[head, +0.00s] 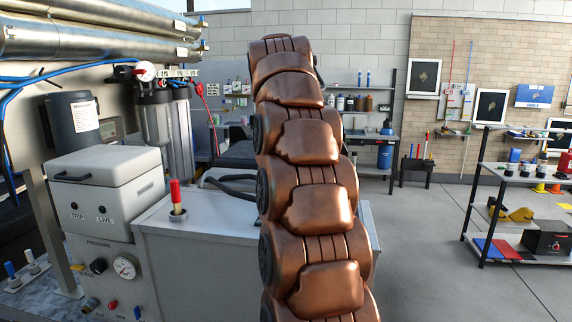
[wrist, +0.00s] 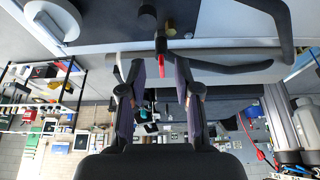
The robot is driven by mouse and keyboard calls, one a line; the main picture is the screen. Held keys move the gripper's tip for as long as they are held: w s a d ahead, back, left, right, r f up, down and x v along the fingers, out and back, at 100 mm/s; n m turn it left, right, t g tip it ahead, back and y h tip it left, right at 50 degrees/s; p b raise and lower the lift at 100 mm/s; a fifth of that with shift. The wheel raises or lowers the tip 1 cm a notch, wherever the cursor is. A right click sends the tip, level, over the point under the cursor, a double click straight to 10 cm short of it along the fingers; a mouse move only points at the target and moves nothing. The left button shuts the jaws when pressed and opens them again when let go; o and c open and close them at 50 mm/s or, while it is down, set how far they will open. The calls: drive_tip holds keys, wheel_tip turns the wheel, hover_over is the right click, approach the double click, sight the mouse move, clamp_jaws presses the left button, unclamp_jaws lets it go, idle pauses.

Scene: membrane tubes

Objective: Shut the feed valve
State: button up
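In the wrist view, which is upside down, my gripper (wrist: 160,72) is open. Its two dark fingers stand apart on either side of a small red-tipped lever (wrist: 161,58) on a dark stem. A brass fitting (wrist: 171,27) sits beside the stem. This looks like the feed valve, but no label is readable. I see no finger touching the lever. In the head view my copper arm hides my gripper and whatever it faces. A red-topped handle (head: 176,192) stands upright on the grey cabinet; I cannot tell whether it is the same lever.
Black hoses (wrist: 235,66) run close beyond my fingertips. In the head view, a grey control box (head: 105,190) with a pressure gauge (head: 125,266), filter housings (head: 178,130) and steel membrane tubes (head: 90,38) fill the left. Shelving (head: 482,200) stands at right, with clear floor before it.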

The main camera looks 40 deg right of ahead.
drive_tip(key=s+a, duration=0.4)
drive_tip(key=a, duration=0.3)
drive_tip(key=shift+s, duration=0.4)
drive_tip(key=shift+a, duration=0.15)
idle(0.4)
